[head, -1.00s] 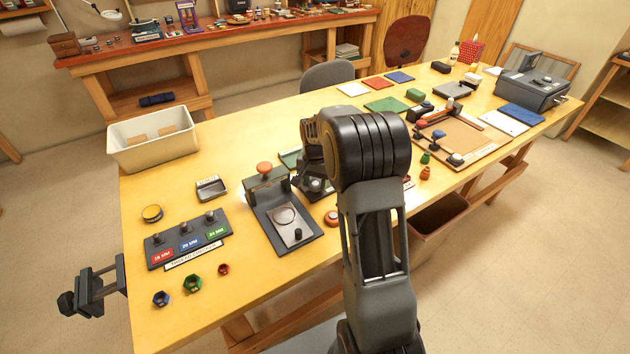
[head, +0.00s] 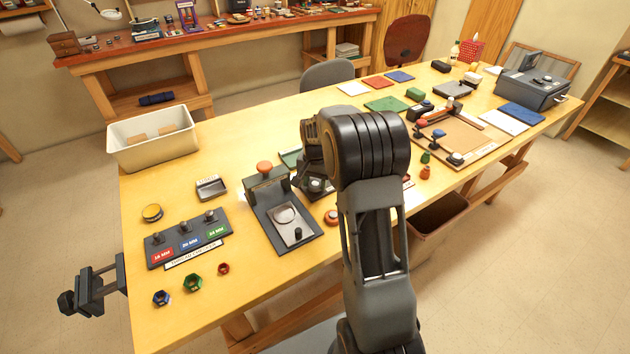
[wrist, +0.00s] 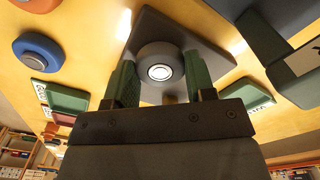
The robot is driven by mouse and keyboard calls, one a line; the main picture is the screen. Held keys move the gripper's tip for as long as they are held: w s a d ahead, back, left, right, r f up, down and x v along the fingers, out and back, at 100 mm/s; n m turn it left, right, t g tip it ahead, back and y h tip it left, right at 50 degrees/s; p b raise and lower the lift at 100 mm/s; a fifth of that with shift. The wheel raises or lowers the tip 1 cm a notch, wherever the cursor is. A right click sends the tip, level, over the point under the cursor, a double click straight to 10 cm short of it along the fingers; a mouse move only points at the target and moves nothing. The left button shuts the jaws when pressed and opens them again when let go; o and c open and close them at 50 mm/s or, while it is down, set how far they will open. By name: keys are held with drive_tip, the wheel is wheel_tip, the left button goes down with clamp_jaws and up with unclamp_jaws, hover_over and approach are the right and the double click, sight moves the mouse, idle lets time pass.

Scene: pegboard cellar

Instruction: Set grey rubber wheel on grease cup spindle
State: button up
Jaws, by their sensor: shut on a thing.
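The grey rubber wheel (wrist: 143,57) is a dark grey ring with a bright metal centre in the wrist view. My gripper (wrist: 160,82) is shut on it, with one green-padded finger on each side. A dark grey square plate (wrist: 188,33) lies beyond the wheel. I cannot tell whether the wheel touches it. No grease cup spindle can be made out; the wheel and gripper cover the middle of the plate. In the head view my gripper is low over the bench, mostly hidden behind my arm.
A dark fixture (head: 283,215) with an orange knob stands left of my gripper. A small orange-red round piece (head: 332,217) lies near the front edge. A labelled peg rack (head: 188,240) and cream bin (head: 152,138) are further left. A brown board (head: 465,140) is at right.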

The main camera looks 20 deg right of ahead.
drive_tip(key=o, duration=1.4)
drive_tip(key=shift+o, duration=0.2)
drive_tip(key=shift+r, duration=0.15)
drive_tip(key=shift+r+p, duration=2.55)
drive_tip(key=shift+r, duration=0.7)
